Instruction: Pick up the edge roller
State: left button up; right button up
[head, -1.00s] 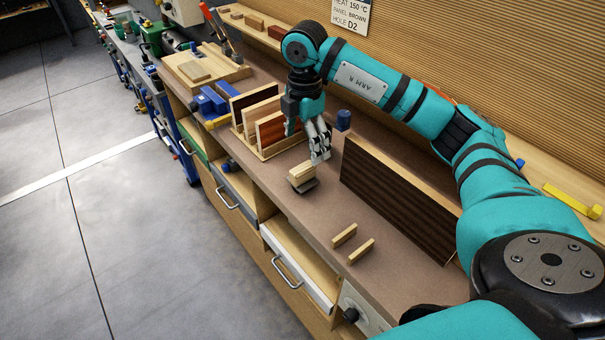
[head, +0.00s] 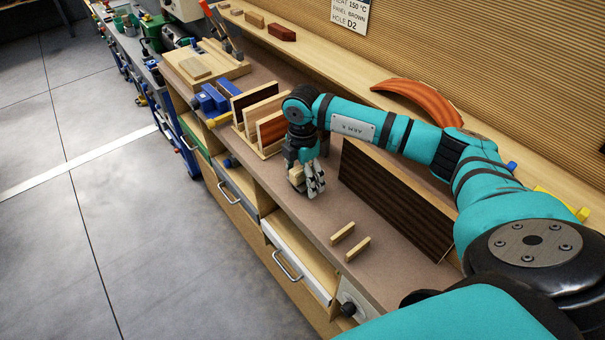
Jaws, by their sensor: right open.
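My right gripper (head: 316,188) points down over the bench, its fingers open, low beside a small pale wooden piece (head: 296,176). This piece has a wooden top and a dark underside in the earlier frame, and may be the edge roller. The fingers now cover much of it, and I cannot tell whether they touch it. My left gripper is not in view.
A rack (head: 268,150) of upright panels stands close behind the gripper. A dark brown panel (head: 392,196) stands upright to its right. Two short wooden strips (head: 343,233) lie nearer the front. A curved red-brown panel (head: 418,97) lies on the back ledge.

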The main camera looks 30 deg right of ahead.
jog(key=c, duration=1.6)
jog(key=shift+c, duration=0.3)
jog(key=shift+r, duration=0.15)
